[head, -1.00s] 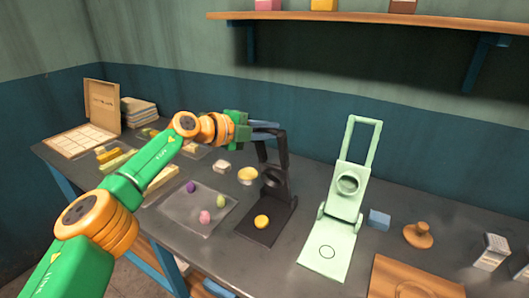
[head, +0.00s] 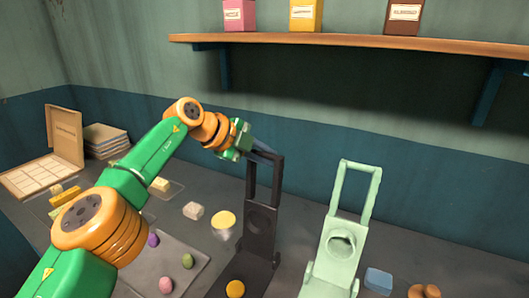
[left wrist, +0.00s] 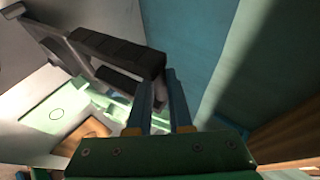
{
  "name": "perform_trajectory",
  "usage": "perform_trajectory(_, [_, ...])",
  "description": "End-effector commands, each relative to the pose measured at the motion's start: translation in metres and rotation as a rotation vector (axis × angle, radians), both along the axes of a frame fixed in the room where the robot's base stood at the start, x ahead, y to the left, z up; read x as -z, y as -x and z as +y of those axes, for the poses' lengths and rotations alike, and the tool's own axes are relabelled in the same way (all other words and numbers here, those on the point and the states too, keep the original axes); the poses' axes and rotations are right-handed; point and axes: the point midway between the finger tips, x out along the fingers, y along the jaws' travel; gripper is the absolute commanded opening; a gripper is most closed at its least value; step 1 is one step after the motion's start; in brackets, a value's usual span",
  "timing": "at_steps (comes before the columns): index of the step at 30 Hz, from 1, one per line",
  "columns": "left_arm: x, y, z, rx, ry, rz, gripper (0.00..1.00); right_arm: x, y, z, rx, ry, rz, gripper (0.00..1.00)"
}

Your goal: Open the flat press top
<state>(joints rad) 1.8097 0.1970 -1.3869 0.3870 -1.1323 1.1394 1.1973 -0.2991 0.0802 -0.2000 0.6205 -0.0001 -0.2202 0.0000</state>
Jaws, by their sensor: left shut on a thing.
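The dark flat press (head: 260,225) stands on the table with its top swung up, nearly upright, and its long handle frame pointing upward. In the left wrist view the blue fingers (left wrist: 160,95) meet the end of the dark handle bar (left wrist: 120,50). The exact contact is partly hidden by the fingers. My right gripper is not in view.
A pale green press (head: 335,245) stands open to the right, close by. A blue block (head: 378,281) is beside it. A tray (head: 190,255) with coloured dough balls lies left. A wall shelf (head: 350,43) with several boxes hangs above. A yellow-topped cup (head: 223,222) stands left of the dark press.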

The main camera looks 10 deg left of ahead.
Motion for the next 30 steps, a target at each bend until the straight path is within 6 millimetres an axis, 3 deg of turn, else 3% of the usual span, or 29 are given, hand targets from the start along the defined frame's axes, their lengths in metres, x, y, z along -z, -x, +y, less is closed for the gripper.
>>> perform_trajectory(8, [0.004,0.001,-0.001,0.004,-0.005,0.008,0.0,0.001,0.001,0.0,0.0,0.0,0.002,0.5])
perform_trajectory(9, [0.004,0.001,0.0,0.004,-0.005,0.008,0.24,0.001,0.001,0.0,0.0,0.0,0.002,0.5])
perform_trajectory(12, [0.003,0.001,0.0,0.003,-0.005,0.006,0.48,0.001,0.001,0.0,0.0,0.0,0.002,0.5])
perform_trajectory(19, [0.002,0.001,0.0,0.002,-0.002,0.003,0.48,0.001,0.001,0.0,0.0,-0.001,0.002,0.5])
perform_trajectory(23, [-0.002,0.008,0.011,0.001,-0.002,-0.003,0.48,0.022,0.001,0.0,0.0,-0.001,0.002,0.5])
perform_trajectory(24, [-0.005,0.013,0.016,0.001,-0.002,-0.003,0.48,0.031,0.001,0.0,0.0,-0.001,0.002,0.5])
perform_trajectory(30, [-0.034,0.032,0.037,0.002,-0.003,0.002,0.48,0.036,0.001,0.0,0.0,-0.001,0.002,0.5])
